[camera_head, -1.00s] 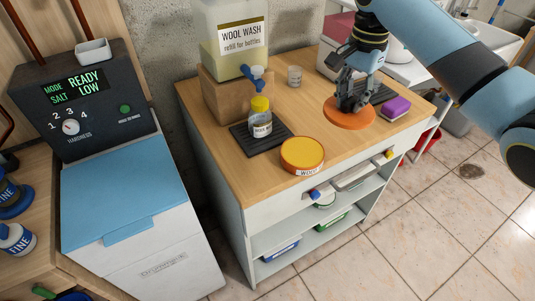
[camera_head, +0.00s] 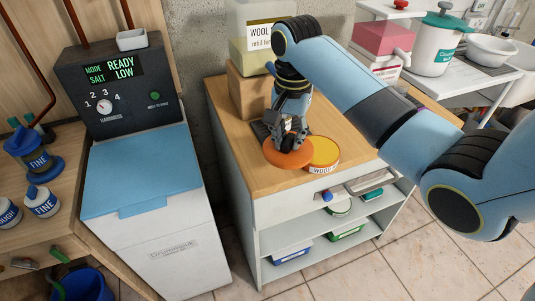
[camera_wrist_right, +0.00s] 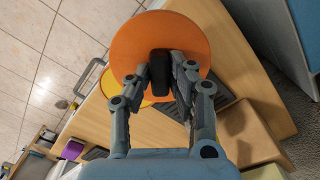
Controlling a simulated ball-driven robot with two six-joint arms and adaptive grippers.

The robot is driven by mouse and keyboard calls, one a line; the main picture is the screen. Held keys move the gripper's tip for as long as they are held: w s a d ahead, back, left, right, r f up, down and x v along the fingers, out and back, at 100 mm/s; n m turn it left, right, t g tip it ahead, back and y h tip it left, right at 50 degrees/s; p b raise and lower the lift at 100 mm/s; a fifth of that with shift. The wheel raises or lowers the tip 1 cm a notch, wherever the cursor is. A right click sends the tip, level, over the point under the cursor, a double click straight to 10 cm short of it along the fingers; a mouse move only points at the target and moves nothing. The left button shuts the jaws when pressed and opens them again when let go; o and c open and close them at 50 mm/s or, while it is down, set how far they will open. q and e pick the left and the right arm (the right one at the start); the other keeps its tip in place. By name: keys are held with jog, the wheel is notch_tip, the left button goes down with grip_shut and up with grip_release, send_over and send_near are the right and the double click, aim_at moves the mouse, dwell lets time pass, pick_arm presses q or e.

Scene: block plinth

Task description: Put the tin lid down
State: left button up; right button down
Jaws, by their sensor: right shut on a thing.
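The tin lid is a flat orange disc (camera_head: 284,157) with a dark knob (camera_wrist_right: 160,68). My right gripper (camera_head: 289,141) is shut on the knob, with the disc level beneath the fingers. It also shows in the wrist view (camera_wrist_right: 160,75). The lid is at the left of the open round tin (camera_head: 324,152), which has a yellow top and a white label. The lid's edge overlaps the tin in both views. Whether the lid touches the wooden top (camera_head: 250,178) or hovers just above it I cannot tell. My left gripper is not in view.
A dark ribbed mat (camera_head: 261,131) lies just behind the lid, partly hidden. A cardboard box (camera_head: 249,95) carries the wool wash container (camera_head: 252,50) behind my gripper. Bare wood lies at the front left of the top. A white cabinet with a blue lid (camera_head: 140,170) stands to the left.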

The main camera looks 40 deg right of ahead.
aim_at(269, 139)
jog(key=w+f, duration=0.1)
jog(key=w+a+f, duration=0.1)
jog(key=w, duration=0.1)
jog(key=w+f, duration=0.1)
jog(key=shift+w+a+f, duration=0.1)
jog(key=shift+w+a, duration=0.25)
jog(key=shift+a, duration=0.05)
notch_tip(269, 139, down, 3)
jog(key=shift+f, duration=0.45)
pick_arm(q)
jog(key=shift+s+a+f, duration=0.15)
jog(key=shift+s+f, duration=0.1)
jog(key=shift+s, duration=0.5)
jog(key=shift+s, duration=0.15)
pick_arm(e)
jog(key=c, duration=1.2)
grip_release()
jog(key=shift+f, duration=0.1)
notch_tip(269, 139, up, 12)
jog(key=shift+r, duration=0.1)
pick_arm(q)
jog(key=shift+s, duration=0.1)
